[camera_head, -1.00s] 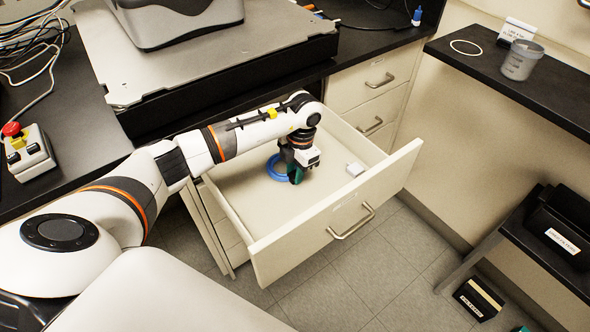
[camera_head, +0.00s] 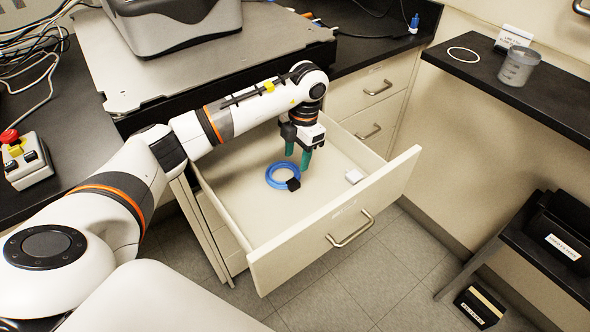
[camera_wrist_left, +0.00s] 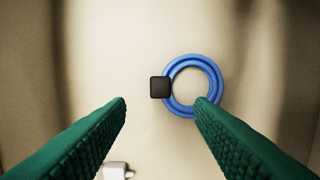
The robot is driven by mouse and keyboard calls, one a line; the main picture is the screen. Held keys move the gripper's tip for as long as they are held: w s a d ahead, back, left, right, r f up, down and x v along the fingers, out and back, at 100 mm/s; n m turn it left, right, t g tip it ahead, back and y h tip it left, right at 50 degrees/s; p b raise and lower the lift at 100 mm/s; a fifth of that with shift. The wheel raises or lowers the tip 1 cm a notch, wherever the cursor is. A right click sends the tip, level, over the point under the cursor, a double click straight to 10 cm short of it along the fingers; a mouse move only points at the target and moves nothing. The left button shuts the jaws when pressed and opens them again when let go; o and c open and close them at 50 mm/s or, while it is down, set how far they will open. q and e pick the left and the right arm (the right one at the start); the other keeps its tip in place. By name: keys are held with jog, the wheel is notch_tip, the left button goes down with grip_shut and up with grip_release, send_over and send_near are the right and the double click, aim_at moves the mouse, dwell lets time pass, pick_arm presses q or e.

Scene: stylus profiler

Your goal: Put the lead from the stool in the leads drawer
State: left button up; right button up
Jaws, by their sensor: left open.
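The blue coiled lead (camera_head: 275,176) with a black block on it lies on the floor of the open drawer (camera_head: 240,203). It also shows in the left wrist view (camera_wrist_left: 217,104), with its black block at its left side. My left gripper (camera_head: 298,160) is above the drawer floor, just above and beside the coil. Its green fingers are apart and empty, and they also show in the left wrist view (camera_wrist_left: 160,105). My right gripper is not in view.
A small white block (camera_head: 354,176) lies in the drawer near its front panel, also at the bottom of the wrist view (camera_wrist_left: 117,171). A stool with a black bin (camera_head: 560,240) stands at right. A cup (camera_head: 519,66) and white ring (camera_head: 464,54) lie on the right bench.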

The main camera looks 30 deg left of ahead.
pick_arm(q)
jog(key=shift+w+d+r, duration=0.1)
jog(key=shift+w+r, duration=0.1)
jog(key=shift+r, duration=1.65)
